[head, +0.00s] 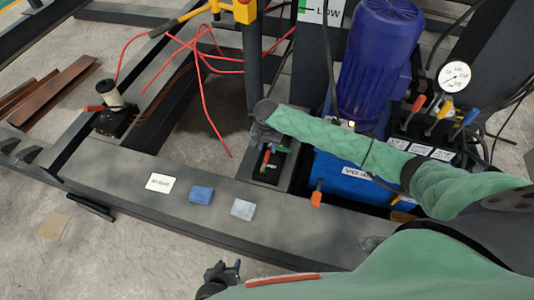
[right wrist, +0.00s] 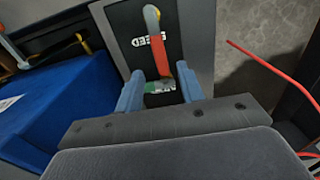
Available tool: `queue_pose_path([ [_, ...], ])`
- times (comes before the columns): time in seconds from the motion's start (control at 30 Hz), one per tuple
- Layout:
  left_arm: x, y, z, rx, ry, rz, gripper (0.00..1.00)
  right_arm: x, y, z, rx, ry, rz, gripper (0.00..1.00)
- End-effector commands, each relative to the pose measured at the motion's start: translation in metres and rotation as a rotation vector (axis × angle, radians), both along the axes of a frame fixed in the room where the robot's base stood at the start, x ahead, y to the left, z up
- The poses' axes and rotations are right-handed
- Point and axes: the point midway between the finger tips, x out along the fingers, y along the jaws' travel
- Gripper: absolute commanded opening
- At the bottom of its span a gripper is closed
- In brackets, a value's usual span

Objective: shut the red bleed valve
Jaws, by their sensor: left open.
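In the head view the red lever (head: 266,160) shows just below my right gripper (head: 264,140), whose jaws are largely hidden by my green-sleeved arm. In the right wrist view my right gripper (right wrist: 160,90) has its two blue fingers apart, one on each side of the lever's lower end. I cannot tell whether they touch it. My left gripper (head: 222,276) is open and empty at the bottom, off the front of the dark beam.
A blue pump unit (head: 345,178) with an orange-tipped handle (head: 316,198) stands beside the valve. Red, yellow and blue levers (head: 440,108) and a gauge (head: 454,76) are at right. Red hoses (head: 203,85) lie behind.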

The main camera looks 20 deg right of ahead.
Motion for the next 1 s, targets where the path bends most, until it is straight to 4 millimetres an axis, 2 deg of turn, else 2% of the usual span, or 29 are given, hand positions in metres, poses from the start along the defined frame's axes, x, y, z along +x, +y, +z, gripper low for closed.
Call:
queue_pose_path([
  [0.1,0.000,0.000,-0.003,0.000,-0.001,0.000,0.54,0.000,0.000,-0.019,-0.001,0.001,0.000,0.38],
  [0.3,0.000,0.000,-0.005,-0.001,-0.002,0.000,0.54,0.000,0.000,-0.041,-0.001,-0.001,0.001,0.38],
  [0.5,0.000,0.000,-0.005,-0.001,-0.002,0.000,0.54,0.000,0.000,-0.050,0.000,-0.001,0.002,0.38],
  [0.73,-0.002,-0.001,-0.005,-0.002,-0.001,0.000,0.54,0.000,0.000,-0.050,0.000,-0.001,0.002,0.38],
  [0.93,-0.001,0.000,-0.005,-0.002,-0.001,0.000,0.54,0.000,0.000,-0.050,0.000,-0.001,0.002,0.00],
  [1.0,-0.001,0.000,-0.005,-0.001,-0.001,0.001,0.54,0.000,0.000,-0.050,0.000,-0.001,0.002,0.00],
])
